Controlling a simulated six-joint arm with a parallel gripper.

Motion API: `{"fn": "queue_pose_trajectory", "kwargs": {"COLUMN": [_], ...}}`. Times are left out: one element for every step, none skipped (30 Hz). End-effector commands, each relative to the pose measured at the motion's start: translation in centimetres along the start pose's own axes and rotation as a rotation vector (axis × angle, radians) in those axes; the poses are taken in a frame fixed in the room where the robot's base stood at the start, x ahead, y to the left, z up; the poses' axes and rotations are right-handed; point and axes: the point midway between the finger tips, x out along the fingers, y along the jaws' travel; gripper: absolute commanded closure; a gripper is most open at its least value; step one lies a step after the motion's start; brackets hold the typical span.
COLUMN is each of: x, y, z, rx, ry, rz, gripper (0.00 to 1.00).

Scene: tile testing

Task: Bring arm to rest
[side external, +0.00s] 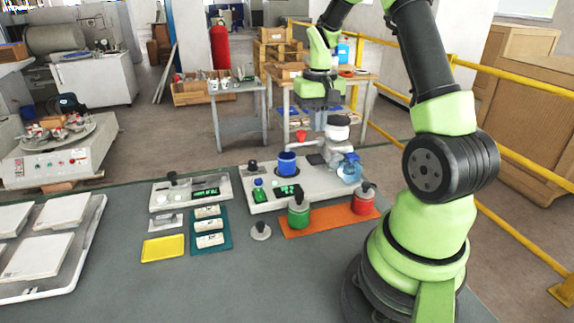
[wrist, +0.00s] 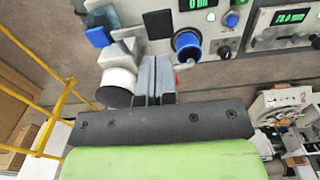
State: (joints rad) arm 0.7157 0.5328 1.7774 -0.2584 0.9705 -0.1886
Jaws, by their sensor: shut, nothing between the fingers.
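My gripper (side external: 319,118) hangs pointing down above the back of the testing unit (side external: 262,207), beside a white cylinder with a black band (side external: 338,132). In the wrist view my gripper (wrist: 155,60) shows its two grey fingers pressed together, with nothing between them. The white cylinder also shows there (wrist: 117,84), just left of the fingers. The blue cup on the unit (side external: 287,163) is in front of and below my gripper, and it shows right of the fingers in the wrist view (wrist: 188,44).
Green and red weights (side external: 299,216) stand on an orange mat (side external: 325,221). A smaller console (side external: 173,202), a yellow tray (side external: 163,248), a teal tray with rolls (side external: 196,246) and a tile rack (side external: 67,287) lie leftward. The front table area (side external: 250,290) is clear.

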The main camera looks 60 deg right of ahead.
Motion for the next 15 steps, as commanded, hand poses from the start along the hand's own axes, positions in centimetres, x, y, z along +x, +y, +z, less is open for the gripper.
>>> {"fn": "queue_pose_trajectory", "kwargs": {"x": [-0.2, -0.3, -0.3, -0.4, -0.3, -0.3, -0.3, -0.3, -0.3, -0.4, -0.5, -0.8, -1.1, -1.6, -2.5], "y": [0.0, 0.0, 0.0, 0.0, 0.0, 0.0, 0.0, 0.0, 0.0, 0.0, -0.1, -0.4, -0.7, -1.1, -1.8], "z": [0.0, 0.0, 0.0, 0.0, 0.0, 0.0, 0.0, 0.0, 0.0, 0.0, 0.1, 0.2, 0.3, 0.6, 1.0], "rx": [0.000, 0.000, 0.000, 0.000, 0.000, 0.000, 0.000, 0.000, 0.000, -0.001, -0.002, -0.007, -0.012, -0.019, -0.032], "ry": [0.001, 0.001, 0.000, 0.000, 0.000, 0.000, 0.000, 0.000, 0.000, 0.001, 0.003, 0.010, 0.017, 0.029, 0.047], "rz": [0.000, 0.000, 0.000, 0.000, 0.000, 0.000, 0.000, 0.000, 0.000, -0.001, -0.001, -0.003, -0.006, -0.010, -0.017], "gripper": [1.00, 1.00, 1.00, 1.00, 1.00, 1.00, 1.00, 1.00, 1.00, 1.00, 1.00, 1.00, 1.00, 1.00, 1.00]}}
